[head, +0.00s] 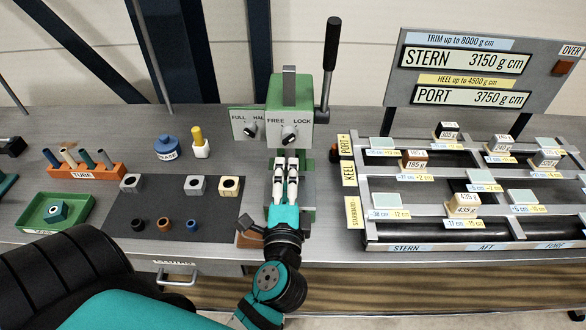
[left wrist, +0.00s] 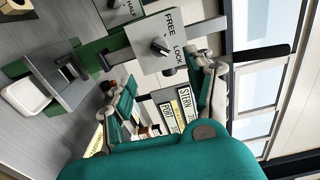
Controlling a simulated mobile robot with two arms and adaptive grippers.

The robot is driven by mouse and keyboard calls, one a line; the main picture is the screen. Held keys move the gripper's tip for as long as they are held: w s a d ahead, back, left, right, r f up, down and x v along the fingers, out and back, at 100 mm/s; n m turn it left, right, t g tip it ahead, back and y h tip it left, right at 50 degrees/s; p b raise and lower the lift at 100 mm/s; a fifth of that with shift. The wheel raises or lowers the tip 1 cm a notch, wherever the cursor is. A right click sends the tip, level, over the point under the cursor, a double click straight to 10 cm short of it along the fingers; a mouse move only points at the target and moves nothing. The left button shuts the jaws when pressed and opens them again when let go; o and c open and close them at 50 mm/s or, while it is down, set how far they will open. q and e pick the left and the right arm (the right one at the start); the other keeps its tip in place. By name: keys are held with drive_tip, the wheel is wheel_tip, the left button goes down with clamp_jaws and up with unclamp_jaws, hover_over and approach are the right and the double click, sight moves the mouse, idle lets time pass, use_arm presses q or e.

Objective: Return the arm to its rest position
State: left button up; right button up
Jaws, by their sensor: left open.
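My left gripper (head: 286,185) is at the centre of the head view, in front of the green press-like machine (head: 291,92) with a FREE/LOCK knob (head: 289,133) and a FULL/HALF knob (head: 250,130). In the left wrist view its two fingers (left wrist: 165,100) are spread apart with nothing between them. The FREE/LOCK knob also shows beyond the fingers in the left wrist view (left wrist: 159,46). The machine's black lever (head: 331,50) stands upright at its right side. My left arm reaches in from the bottom of the head view. My right gripper is not seen.
At right, a float rack (head: 373,231) holds several labelled weights under a STERN/PORT display board (head: 475,70). At left are a dark mat (head: 140,220) with metal blocks and rings, an orange tube rack (head: 86,171), a green tray (head: 32,215), a blue pot (head: 166,147) and a yellow-capped bottle (head: 200,145).

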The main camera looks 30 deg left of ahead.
use_arm(q)
drive_tip(key=s+a+f+n+g+h, duration=0.25)
drive_tip(key=f+n+g, duration=0.2)
drive_tip(key=f, duration=0.25)
drive_tip(key=s+d+f+n+g+h, duration=0.5)
drive_tip(key=s+d+f+g+h, duration=0.25)
drive_tip(key=s+f, duration=0.55)
wheel_tip(320, 180, down, 30)
drive_tip(key=s+b, duration=0.1)
drive_tip(key=b, duration=0.7)
drive_tip(key=s+a+f+g+b, duration=0.1)
drive_tip(key=s+f+b, duration=0.2)
drive_tip(key=s+f, duration=0.5)
drive_tip(key=s+a+f+g+b, duration=0.1)
drive_tip(key=s+f+b, duration=0.2)
drive_tip(key=s+f, duration=0.6)
wheel_tip(320, 180, down, 8)
drive_tip(key=shift+s+a+f+b, duration=0.15)
drive_tip(key=shift+s+f+b, duration=0.05)
drive_tip(key=shift+b, duration=0.1)
